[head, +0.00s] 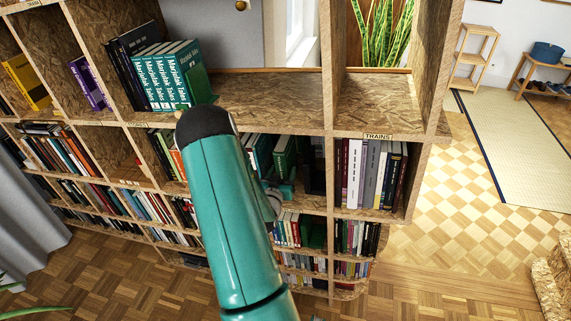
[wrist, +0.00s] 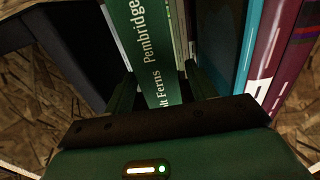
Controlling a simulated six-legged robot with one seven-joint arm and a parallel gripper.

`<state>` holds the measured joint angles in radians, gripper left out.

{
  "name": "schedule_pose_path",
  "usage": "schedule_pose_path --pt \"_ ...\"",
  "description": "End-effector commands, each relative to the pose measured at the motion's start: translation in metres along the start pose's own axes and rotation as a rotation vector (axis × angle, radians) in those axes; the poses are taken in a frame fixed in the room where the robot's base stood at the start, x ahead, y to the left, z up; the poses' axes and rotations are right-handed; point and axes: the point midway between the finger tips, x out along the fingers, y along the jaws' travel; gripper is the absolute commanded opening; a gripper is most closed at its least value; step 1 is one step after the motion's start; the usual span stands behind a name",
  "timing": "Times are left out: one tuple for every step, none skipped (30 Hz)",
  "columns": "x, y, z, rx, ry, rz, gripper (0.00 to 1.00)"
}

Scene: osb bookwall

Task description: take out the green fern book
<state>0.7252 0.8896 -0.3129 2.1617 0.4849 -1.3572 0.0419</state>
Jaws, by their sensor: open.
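The green fern book (wrist: 150,50) stands upright in a shelf compartment, its spine facing my wrist camera. The spine reads "Pembridge" and, lower down, a partly covered title ending in "lt Ferns". My gripper (wrist: 160,88) is open, with one dark green finger on each side of this spine. I cannot tell whether the fingers touch the book. The lower end of the spine is hidden behind the gripper body. In the head view my arm covers part of this compartment, and I cannot tell the fern book there for certain.
In the wrist view a teal book (wrist: 251,45) and a maroon book (wrist: 285,50) stand right of the fern book. A dark volume (wrist: 70,45) is at left. The bookwall has a "TRAINS" label (head: 377,137) beside this compartment. The top shelf (head: 270,95) has bare room.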

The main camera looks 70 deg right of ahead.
Motion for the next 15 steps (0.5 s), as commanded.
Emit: schedule_pose_path --pt "0.0002 0.0001 0.0001 0.000 0.000 0.000 0.56" --pt "0.0001 0.0001 0.0001 0.000 0.000 0.000 0.56" --pt "0.0001 0.0001 0.0001 0.000 0.000 0.000 0.56" --pt "0.0001 0.0001 0.0001 0.000 0.000 0.000 0.56" --pt "0.0001 0.0001 0.0001 0.000 0.000 0.000 0.56" --pt "0.0001 0.0000 0.0001 0.000 0.000 0.000 0.54" --pt "0.0001 0.0000 0.0001 0.000 0.000 0.000 0.48" --pt "0.0001 0.0000 0.0001 0.000 0.000 0.000 0.43" --pt "0.0000 0.0000 0.0001 0.000 0.000 0.000 0.35" --pt "0.0000 0.0000 0.0001 0.000 0.000 0.000 0.29" --pt "0.0000 0.0000 0.0001 0.000 0.000 0.000 0.23" --pt "0.0000 0.0000 0.0001 0.000 0.000 0.000 0.15" --pt "0.0000 0.0000 0.0001 0.000 0.000 0.000 0.09" --pt "0.0007 0.0001 -0.0014 0.001 0.004 0.001 0.07" --pt "0.0006 0.0001 -0.0014 0.001 0.004 0.001 0.07"
